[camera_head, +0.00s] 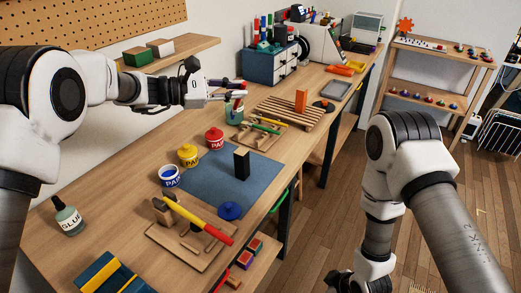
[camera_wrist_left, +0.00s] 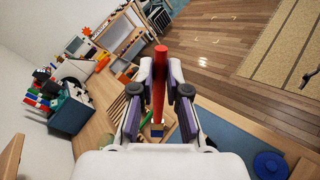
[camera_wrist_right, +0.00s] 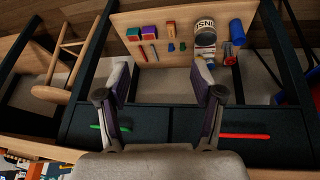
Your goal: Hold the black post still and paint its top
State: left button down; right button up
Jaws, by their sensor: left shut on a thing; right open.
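A white paint pot with blue inside (camera_head: 169,176) stands open at the mat's left; the blue lid (camera_head: 229,211) lies on the mat's near corner. My left gripper (camera_head: 238,84) is above the green cup (camera_head: 235,113), beyond the post. In the left wrist view it is shut on a red-handled brush (camera_wrist_left: 159,95), whose lower end is partly hidden. My right gripper (camera_wrist_right: 163,85) is open and empty, low beside the bench, away from the post.
Yellow (camera_head: 188,155) and red (camera_head: 214,138) paint pots stand behind the mat. A wooden tool rack (camera_head: 185,247) with a yellow-red handled tool is in front. A glue bottle (camera_head: 68,217) stands at left. A slatted wooden rack (camera_head: 285,112) lies beyond the cup.

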jog(key=w+a+r+n+t+y, duration=0.1)
jog(key=w+a+r+n, duration=0.1)
jog(key=w+n, duration=0.3)
jog(key=w+a+r+n+t+y, duration=0.2)
jog(key=w+r+n, duration=0.15)
jog(key=w, duration=0.35)
jog(key=n+y, duration=0.6)
jog(key=n, duration=1.5)
send_near(236, 162)
jog(key=shift+s+d+f+t, duration=0.3)
jog(key=shift+s+d+f, duration=0.65)
jog(key=shift+s+f, duration=0.2)
jog(key=n, duration=0.1)
jog(key=w+n, duration=0.1)
jog(key=n, duration=0.1)
jog(key=w+r+n, duration=0.1)
jog(key=n, duration=0.1)
jog(key=shift+a+r+n, duration=0.1)
jog(key=shift+a+n, duration=0.15)
jog(key=shift+a, duration=0.15)
jog(key=shift+w+n, duration=0.3)
jog(key=shift+n, duration=0.5)
jog(key=shift+w+n, duration=0.2)
jog(key=shift+n, duration=0.2)
jog(key=shift+w+a, duration=0.15)
jog(key=shift+a, duration=0.05)
jog(key=shift+h, duration=0.3)
jog(key=x, duration=1.1)
jog(key=shift+w+a, duration=0.15)
jog(key=shift+a, duration=0.05)
